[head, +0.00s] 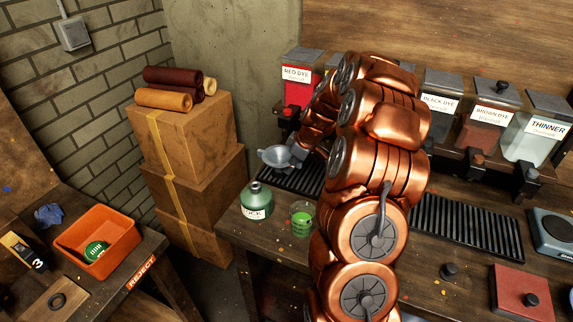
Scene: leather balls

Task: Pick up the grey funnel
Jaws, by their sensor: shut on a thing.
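The grey funnel (275,156) is at the centre of the head view, above the back left part of the workbench. My gripper (294,150) is shut on the funnel at its right side. The fingers are small and partly hidden by my copper arm. The funnel's wide mouth faces up, slightly tilted toward the camera. It appears held above the black drip grate (303,180). Its lower end is hard to make out.
A green bottle (257,203) and a small cup of green liquid (301,221) stand below the funnel. Dye tanks, including red dye (298,93) and thinner (533,138), line the back. Stacked boxes (190,135) and an orange tray (68,243) are at left.

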